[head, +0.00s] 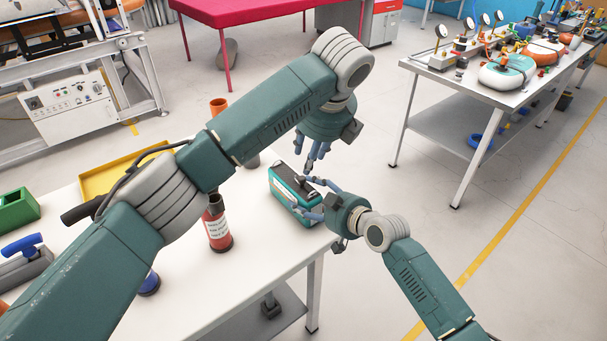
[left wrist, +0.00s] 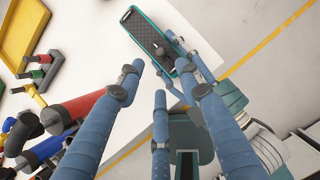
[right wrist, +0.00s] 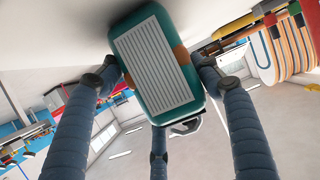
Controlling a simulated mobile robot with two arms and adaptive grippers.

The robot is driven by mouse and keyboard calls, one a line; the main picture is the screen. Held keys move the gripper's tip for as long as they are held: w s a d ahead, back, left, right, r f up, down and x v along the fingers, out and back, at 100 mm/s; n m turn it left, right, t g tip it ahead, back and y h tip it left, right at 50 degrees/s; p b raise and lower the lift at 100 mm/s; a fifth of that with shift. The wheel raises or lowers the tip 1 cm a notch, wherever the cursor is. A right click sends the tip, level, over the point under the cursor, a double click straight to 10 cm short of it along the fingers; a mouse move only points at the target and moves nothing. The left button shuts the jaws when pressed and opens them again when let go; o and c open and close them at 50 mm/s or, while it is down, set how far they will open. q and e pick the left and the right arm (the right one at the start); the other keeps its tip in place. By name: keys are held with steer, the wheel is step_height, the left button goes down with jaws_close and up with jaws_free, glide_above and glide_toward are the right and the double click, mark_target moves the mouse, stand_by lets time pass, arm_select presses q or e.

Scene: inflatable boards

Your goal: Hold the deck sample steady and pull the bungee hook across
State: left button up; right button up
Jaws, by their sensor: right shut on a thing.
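The deck sample (head: 281,207), a teal-sided block with a dark textured top, stands at the right end of the white table in the head view. My right gripper (head: 308,199) is shut on it from the right. In the right wrist view its fingers lie on both sides of the sample's white ribbed face (right wrist: 155,62). My left gripper (head: 316,165) is above the sample, with fingers spread and empty. In the left wrist view the dark top (left wrist: 146,30) carries a small grey knob-like part; I cannot tell if it is the bungee hook.
A red bottle (head: 217,232) stands left of the sample on the white table (head: 254,270). A yellow tray (head: 95,182), a green box (head: 18,211) and a blue-handled tool (head: 22,245) lie farther left. An orange cup (head: 218,105) stands behind. A second, crowded table (head: 440,78) is at right.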

mark_target(302, 178)
arm_select(q)
steer(key=x, duration=1)
jaws_close()
